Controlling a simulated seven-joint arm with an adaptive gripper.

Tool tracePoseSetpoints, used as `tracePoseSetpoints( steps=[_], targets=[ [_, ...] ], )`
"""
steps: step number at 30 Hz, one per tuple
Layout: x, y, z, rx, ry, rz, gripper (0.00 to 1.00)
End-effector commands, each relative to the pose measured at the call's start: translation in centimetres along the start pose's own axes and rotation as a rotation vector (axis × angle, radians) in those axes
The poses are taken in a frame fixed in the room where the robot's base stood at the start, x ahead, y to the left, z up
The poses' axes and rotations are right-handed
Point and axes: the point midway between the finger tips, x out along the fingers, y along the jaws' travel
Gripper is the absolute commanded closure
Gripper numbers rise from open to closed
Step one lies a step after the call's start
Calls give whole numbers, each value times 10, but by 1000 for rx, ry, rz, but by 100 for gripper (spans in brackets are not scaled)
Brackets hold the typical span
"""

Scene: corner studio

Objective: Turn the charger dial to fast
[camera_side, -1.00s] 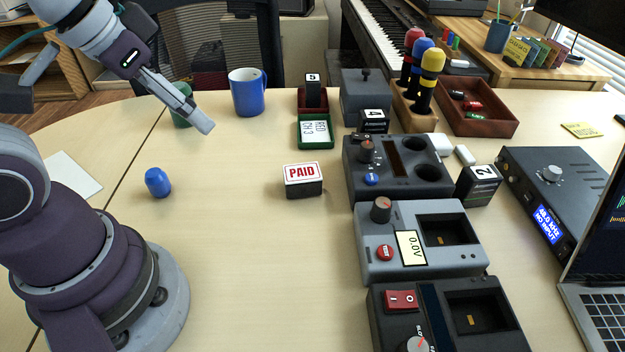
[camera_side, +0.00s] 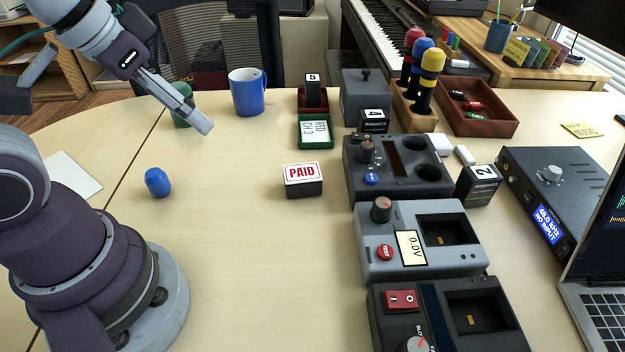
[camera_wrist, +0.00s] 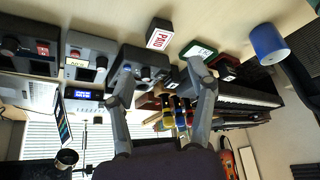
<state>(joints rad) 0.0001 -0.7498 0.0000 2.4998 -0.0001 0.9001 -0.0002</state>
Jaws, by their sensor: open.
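The charger (camera_side: 447,316) is a black box at the bottom of the side view, with a red rocker switch (camera_side: 401,300), an empty bay and a grey dial (camera_side: 414,345). The dial is cut by the frame's lower edge; part of a "SLOW" label shows beside it, and its setting is not clear. In the wrist view the charger (camera_wrist: 28,62) is at the far left, partly cut off. My gripper (camera_side: 204,126) is empty and raised over the table's far left part, well away from the charger. In the wrist view my gripper (camera_wrist: 161,72) has its fingers spread apart.
A grey tester (camera_side: 410,214) and a dark device (camera_side: 398,166) with knobs stand behind the charger. A PAID block (camera_side: 303,180), blue cap (camera_side: 158,182) and blue mug (camera_side: 247,92) stand leftward. A laptop (camera_side: 603,310) is at right. The table's middle front is clear.

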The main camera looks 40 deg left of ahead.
Motion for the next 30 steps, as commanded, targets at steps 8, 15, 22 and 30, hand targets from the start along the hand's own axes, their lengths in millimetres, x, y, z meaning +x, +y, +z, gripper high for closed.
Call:
tracePoseSetpoints(
  steps=[8,15,22,30],
  targets=[
    [-1,57,-58,34,-138,75,44],
    [29,191,-75,74,-342,101,44],
    [55,284,-17,99,-471,60,44],
    [77,299,10,100,-498,44,44]
  ],
)
